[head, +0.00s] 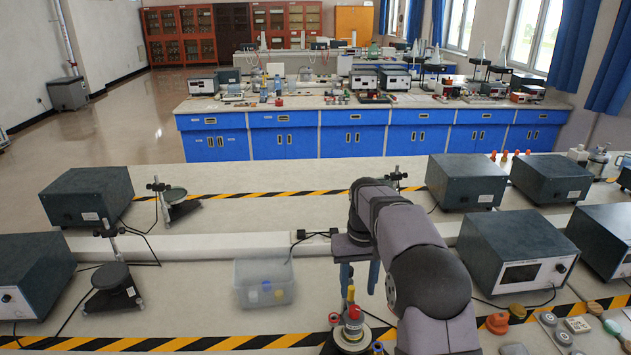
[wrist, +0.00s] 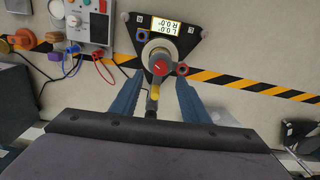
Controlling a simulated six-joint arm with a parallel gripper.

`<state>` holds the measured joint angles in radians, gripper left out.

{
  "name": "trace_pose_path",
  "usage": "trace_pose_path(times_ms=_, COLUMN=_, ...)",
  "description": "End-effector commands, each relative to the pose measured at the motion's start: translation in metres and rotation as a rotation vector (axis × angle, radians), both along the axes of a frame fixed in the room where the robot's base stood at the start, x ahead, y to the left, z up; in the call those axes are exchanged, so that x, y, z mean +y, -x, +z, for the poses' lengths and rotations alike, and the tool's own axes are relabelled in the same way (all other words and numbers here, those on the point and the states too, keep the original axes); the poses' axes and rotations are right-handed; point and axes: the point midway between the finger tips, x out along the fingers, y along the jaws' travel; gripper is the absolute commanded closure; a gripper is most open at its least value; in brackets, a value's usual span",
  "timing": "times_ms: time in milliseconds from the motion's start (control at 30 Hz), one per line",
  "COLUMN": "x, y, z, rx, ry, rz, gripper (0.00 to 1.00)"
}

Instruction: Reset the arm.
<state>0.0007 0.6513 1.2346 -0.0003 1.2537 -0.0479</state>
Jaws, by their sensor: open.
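My gripper (head: 359,287) hangs over the near bench in the head view, its blue fingers pointing down. In the wrist view the two fingers of my gripper (wrist: 158,88) are spread apart. A small instrument with a red knob (wrist: 160,67), a yellow part and a black base stands below and between them in that view. It also shows in the head view, as the red-topped instrument (head: 353,315) under my gripper. Nothing is seen clamped between the fingers, though whether they touch the instrument I cannot tell.
A clear plastic bin (head: 264,284) with several small coloured items stands left of my gripper. Dark boxed instruments (head: 515,250) stand at right and others (head: 88,196) at left. Loose small parts (head: 560,335) lie front right. Bare bench (head: 190,290) shows left of the bin.

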Motion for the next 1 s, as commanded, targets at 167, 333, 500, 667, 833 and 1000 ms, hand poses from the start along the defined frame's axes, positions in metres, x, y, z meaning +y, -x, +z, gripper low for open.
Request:
trace_pose_path(times_ms=167, x=0.0, y=0.024, z=0.001, rx=0.0, ry=0.0, rz=-0.005, gripper=0.58)
trace_pose_path(times_ms=333, x=0.0, y=0.069, z=-0.002, rx=0.001, ry=0.0, rz=-0.013, gripper=0.58)
trace_pose_path(times_ms=500, x=0.0, y=0.125, z=-0.011, rx=-0.002, ry=0.001, rz=-0.023, gripper=0.58)
trace_pose_path(times_ms=667, x=0.0, y=0.182, z=-0.025, rx=-0.002, ry=0.001, rz=-0.031, gripper=0.58)
trace_pose_path(times_ms=833, x=0.0, y=0.237, z=-0.042, rx=-0.002, ry=0.001, rz=-0.039, gripper=0.58)
trace_pose_path(times_ms=1000, x=0.0, y=0.272, z=-0.054, rx=-0.001, ry=0.001, rz=-0.044, gripper=0.58)
